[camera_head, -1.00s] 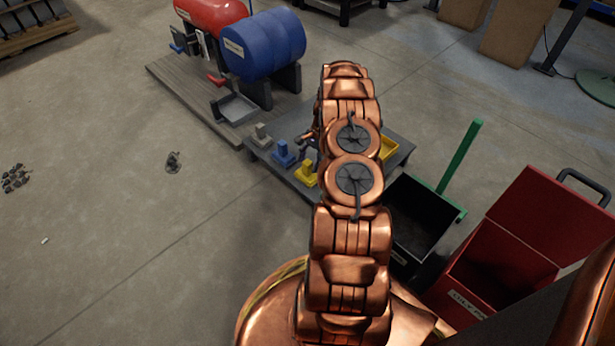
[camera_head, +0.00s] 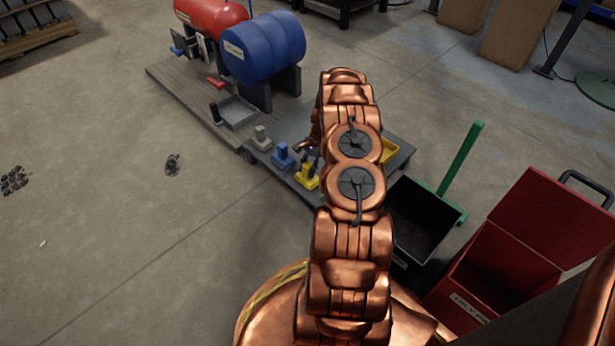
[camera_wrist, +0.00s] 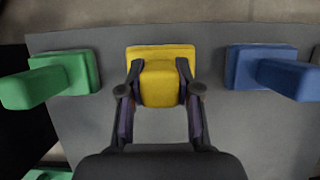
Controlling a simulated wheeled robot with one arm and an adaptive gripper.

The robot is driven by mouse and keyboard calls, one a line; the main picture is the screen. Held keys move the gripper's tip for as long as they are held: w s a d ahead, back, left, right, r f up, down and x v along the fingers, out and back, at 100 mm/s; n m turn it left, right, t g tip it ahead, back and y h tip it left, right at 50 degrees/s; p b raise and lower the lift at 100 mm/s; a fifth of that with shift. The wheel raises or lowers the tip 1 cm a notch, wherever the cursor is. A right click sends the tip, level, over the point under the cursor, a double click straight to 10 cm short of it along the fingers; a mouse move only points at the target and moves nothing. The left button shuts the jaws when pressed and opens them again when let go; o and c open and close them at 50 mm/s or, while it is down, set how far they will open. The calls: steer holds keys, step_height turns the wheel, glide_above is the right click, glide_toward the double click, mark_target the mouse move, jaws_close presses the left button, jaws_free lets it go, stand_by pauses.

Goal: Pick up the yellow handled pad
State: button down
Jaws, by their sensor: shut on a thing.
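The yellow handled pad (camera_wrist: 160,52) is in the middle of the wrist view, a flat yellow base with an upright block handle. My gripper (camera_wrist: 160,78) has one finger on each side of the handle and is shut on it. The pad appears to be on the grey board (camera_wrist: 190,130); I cannot tell whether it is lifted. In the head view the yellow pad (camera_head: 306,177) shows beside my arm, and my arm mostly hides the gripper.
A green handled pad (camera_wrist: 62,75) stands left of the yellow one and a blue handled pad (camera_wrist: 270,72) right.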

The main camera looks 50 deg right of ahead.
step_height(320, 180, up, 10)
steer(key=p, duration=0.3)
steer(key=shift+p, duration=0.35)
